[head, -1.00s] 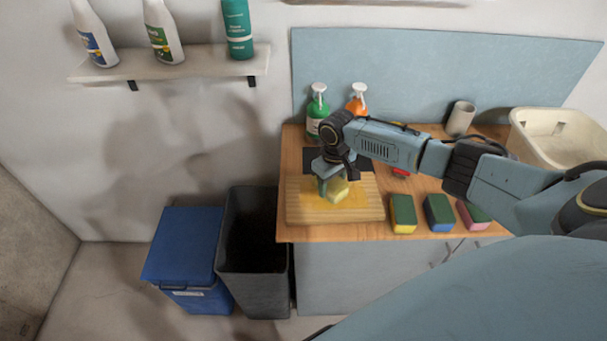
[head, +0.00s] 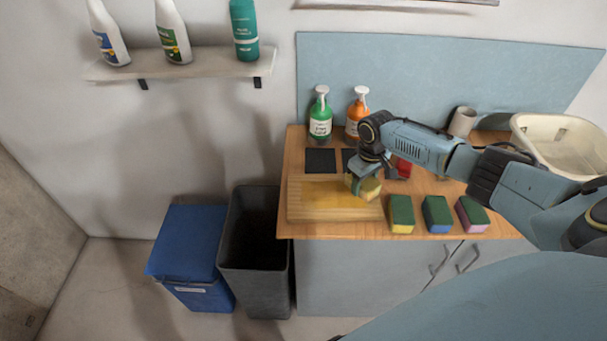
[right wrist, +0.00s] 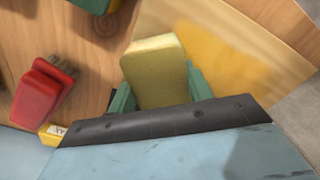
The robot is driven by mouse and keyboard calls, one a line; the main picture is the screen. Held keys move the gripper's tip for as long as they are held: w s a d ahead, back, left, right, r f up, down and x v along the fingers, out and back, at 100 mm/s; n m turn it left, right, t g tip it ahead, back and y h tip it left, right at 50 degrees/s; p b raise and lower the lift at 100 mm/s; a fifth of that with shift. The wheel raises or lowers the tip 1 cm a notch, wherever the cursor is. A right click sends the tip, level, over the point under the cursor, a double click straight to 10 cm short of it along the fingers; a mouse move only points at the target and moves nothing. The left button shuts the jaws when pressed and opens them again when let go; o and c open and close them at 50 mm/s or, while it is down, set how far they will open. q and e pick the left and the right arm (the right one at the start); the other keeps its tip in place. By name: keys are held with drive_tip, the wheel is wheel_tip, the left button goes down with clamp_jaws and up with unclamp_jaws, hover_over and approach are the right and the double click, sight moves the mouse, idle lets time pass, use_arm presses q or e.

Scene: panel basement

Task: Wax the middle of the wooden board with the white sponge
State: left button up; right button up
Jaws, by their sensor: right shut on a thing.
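The wooden board (head: 303,213) lies flat near the counter's left front, with a glossy yellow-amber smear (head: 322,194) over its middle. My right gripper (head: 365,180) is shut on a pale yellow sponge (head: 371,189) at the board's right end. I see no clearly white sponge; the held one looks pale yellow in the right wrist view (right wrist: 158,70), between the green fingertips. There the smeared board (right wrist: 232,55) lies beside and beyond it. I cannot tell whether the sponge touches the board. My left gripper is not in view.
Green-topped sponges with yellow (head: 401,213), blue (head: 437,213) and pink (head: 471,213) undersides stand right of the board. A red brush (right wrist: 42,92) is nearby. Green (head: 320,120) and orange (head: 357,115) spray bottles stand behind. An open bin (head: 255,275) is left of the counter.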

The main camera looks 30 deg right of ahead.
sight(369, 179)
drive_tip(key=shift+s+d, duration=0.25)
drive_tip(key=shift+d, duration=0.2)
wheel_tip(369, 179, up, 3)
drive_tip(key=shift+s+f+p, duration=0.15)
drive_tip(key=shift+f+p, duration=0.05)
drive_tip(key=shift+p, duration=0.7)
drive_tip(key=shift+r+p, duration=0.55)
drive_tip(key=shift+p, duration=0.2)
wheel_tip(369, 179, up, 2)
drive_tip(key=shift+r+p, duration=0.1)
drive_tip(key=shift+p, duration=1)
drive_tip(key=shift+w+r, duration=0.2)
drive_tip(key=shift+r, duration=0.05)
drive_tip(key=shift+s+r, duration=0.1)
drive_tip(key=shift+r, duration=0.75)
drive_tip(key=shift+a, duration=0.1)
